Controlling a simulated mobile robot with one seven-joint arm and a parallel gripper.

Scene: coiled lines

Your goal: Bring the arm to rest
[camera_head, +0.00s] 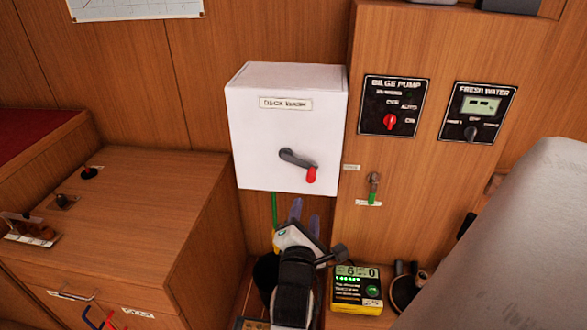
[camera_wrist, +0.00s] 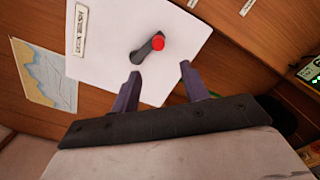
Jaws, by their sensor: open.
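My gripper (camera_head: 305,217) is open and empty, its two purple-grey fingers pointing up just below the white deck wash box (camera_head: 254,145). In the wrist view the fingertips (camera_wrist: 160,75) stand apart, with the white box (camera_wrist: 110,45) behind them. The box's dark lever (camera_head: 297,158) has a red end (camera_head: 311,175) that points down and to the right in the head view. In the wrist view the lever (camera_wrist: 144,50) shows above the gap between the fingers. I see no contact between fingers and lever.
A green-handled valve (camera_head: 373,190) is right of the box, under the bilge pump panel (camera_head: 394,105) and fresh water panel (camera_head: 478,113). A yellow-green device (camera_head: 357,289) lies right of my wrist.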

